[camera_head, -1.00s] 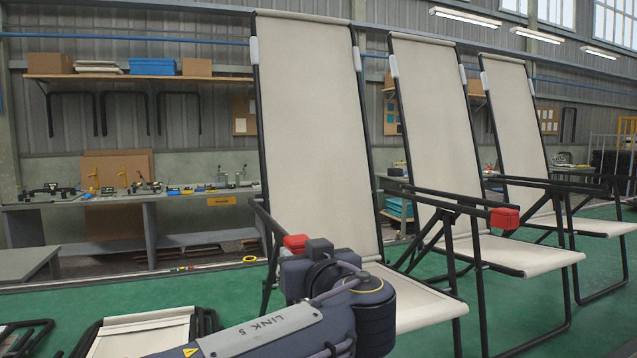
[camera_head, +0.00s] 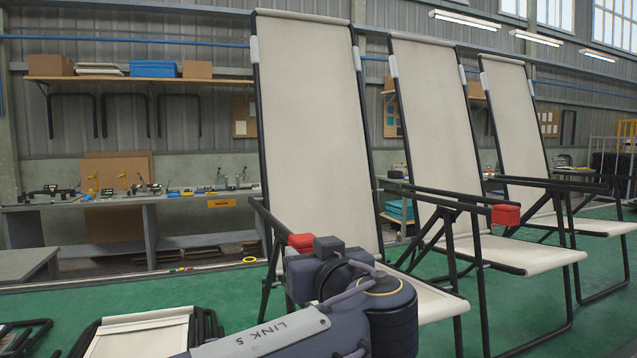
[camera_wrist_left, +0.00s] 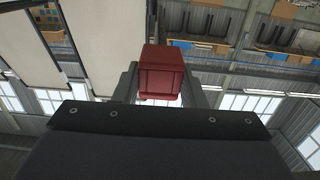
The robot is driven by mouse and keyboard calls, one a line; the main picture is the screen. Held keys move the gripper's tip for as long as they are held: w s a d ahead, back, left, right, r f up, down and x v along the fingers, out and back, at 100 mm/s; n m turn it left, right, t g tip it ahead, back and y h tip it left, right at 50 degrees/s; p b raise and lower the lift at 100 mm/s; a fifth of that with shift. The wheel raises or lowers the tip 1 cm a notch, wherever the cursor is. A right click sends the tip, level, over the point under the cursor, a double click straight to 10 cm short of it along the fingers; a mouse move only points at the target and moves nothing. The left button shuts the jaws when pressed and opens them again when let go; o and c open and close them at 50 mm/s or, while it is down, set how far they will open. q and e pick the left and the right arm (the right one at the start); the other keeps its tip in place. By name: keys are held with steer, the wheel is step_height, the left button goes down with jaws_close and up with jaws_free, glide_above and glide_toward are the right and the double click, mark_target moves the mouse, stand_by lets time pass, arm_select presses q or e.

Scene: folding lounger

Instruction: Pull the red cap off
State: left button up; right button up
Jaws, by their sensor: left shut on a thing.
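A red cap (camera_head: 301,241) shows by the front end of the black left armrest (camera_head: 268,219) of the nearest lounger (camera_head: 312,130). My left gripper (camera_head: 316,244) is beside it, with the fingers largely hidden by my wrist. In the left wrist view the red cap (camera_wrist_left: 162,74) sits between the fingers of my left gripper (camera_wrist_left: 162,85), which is shut on it. No tube shows in the cap there; whether the armrest's end is still inside it I cannot tell. Another red cap (camera_head: 506,214) is on an armrest farther right. My right gripper is out of view.
Two more upright loungers (camera_head: 433,120) (camera_head: 515,115) stand to the right. A folded lounger frame (camera_head: 140,325) lies low at the left. A workbench (camera_head: 150,205) with tools runs along the back wall. Green floor between is mostly clear.

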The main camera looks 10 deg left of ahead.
arm_select(q)
steer(key=shift+b+v, duration=1.1)
steer(key=shift+v, duration=1.8)
step_height(320, 180, up, 6)
steer(key=p, duration=0.3)
